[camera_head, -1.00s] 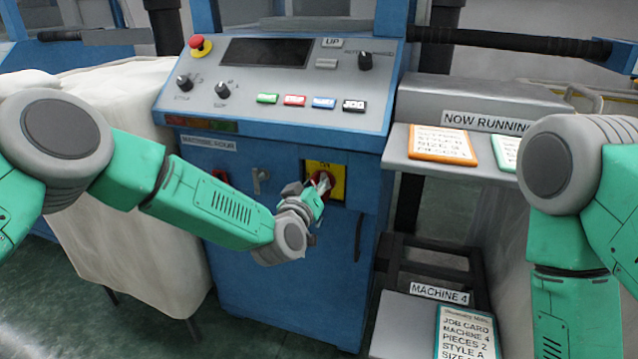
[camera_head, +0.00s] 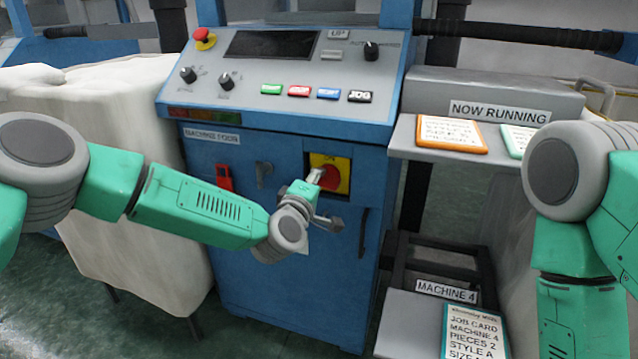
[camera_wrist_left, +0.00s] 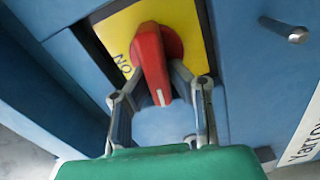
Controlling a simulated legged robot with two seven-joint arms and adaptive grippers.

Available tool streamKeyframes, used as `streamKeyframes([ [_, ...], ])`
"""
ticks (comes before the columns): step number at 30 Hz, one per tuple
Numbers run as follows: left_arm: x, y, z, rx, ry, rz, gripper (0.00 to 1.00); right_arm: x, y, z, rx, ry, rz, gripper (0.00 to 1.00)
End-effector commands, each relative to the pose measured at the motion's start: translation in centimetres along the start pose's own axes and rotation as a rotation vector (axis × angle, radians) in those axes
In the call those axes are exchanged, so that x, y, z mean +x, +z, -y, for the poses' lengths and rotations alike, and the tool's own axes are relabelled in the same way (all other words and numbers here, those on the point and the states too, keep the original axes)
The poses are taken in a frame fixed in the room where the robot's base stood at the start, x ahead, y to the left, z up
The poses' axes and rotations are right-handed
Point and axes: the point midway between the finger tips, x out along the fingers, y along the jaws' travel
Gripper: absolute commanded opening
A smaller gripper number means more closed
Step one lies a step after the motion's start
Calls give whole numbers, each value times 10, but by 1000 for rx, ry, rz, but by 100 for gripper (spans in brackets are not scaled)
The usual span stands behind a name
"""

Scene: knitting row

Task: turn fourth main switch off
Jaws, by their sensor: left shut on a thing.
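The main switch is a red rotary handle (camera_head: 331,178) on a yellow plate (camera_head: 343,163), on the front of the blue machine cabinet. The left wrist view shows the red handle (camera_wrist_left: 152,60) with a white line near its tip. The plate's ON lettering (camera_wrist_left: 123,65) is left of it and looks turned over. My left gripper (camera_head: 318,182) is at the switch, shut on the handle. In the left wrist view its fingers (camera_wrist_left: 170,88) are on either side of the handle tip. The gripper partly hides the switch in the head view. My right gripper is out of view.
A sloped panel (camera_head: 300,103) with knobs, several coloured buttons and a red stop button (camera_head: 205,38) is above. A shelf with cards (camera_head: 452,133) and a Machine 4 sign (camera_head: 446,291) are to the right. A white covered bin (camera_head: 100,110) stands left.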

Motion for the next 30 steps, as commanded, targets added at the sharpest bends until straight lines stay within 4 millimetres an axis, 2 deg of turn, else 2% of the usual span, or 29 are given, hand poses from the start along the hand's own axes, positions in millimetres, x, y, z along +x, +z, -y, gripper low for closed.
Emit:
streamKeyframes([
  [1, -1, 0, 6, -29, -8, -1, 0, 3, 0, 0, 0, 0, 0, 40],
  [12, -1, 0, 9, -170, -10, 0, 0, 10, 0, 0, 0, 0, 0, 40],
  [28, -1, 0, 10, -190, -13, -1, 0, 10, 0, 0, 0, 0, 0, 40],
  [29, -1, 0, 10, -190, -13, -1, 26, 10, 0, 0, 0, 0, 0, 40],
  [30, -1, 0, 10, -190, -12, -1, 35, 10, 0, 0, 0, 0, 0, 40],
])
